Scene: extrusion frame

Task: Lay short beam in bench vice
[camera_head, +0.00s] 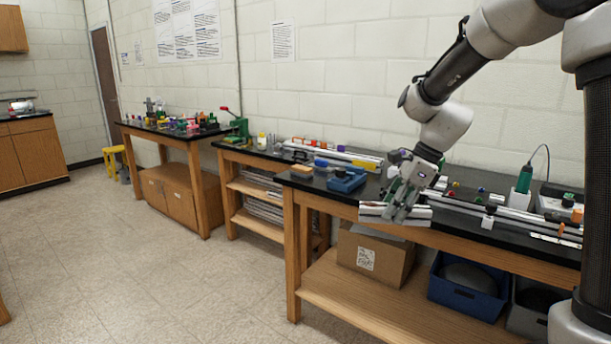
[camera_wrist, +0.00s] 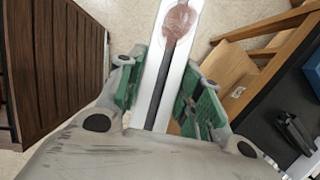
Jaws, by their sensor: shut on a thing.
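The short beam (camera_head: 375,211) is a silver slotted extrusion. My gripper (camera_head: 405,208) is shut on it and holds it level in the air at the front edge of the right bench. In the wrist view the beam (camera_wrist: 153,92) runs lengthwise between the green finger pads of my gripper (camera_wrist: 164,92). The blue bench vice (camera_head: 346,181) sits on the bench top, left of my gripper and apart from the beam. Its jaw gap is too small to make out. A blue part, likely the vice (camera_wrist: 313,70), shows at the right edge of the wrist view.
Long silver extrusions (camera_head: 500,212) lie on the bench to the right. A green tool (camera_head: 523,180) stands upright behind them. A yellow-ended blue item (camera_head: 362,165) lies behind the vice. A cardboard box (camera_head: 372,255) and a blue bin (camera_head: 465,283) are on the lower shelf. The floor in front is clear.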

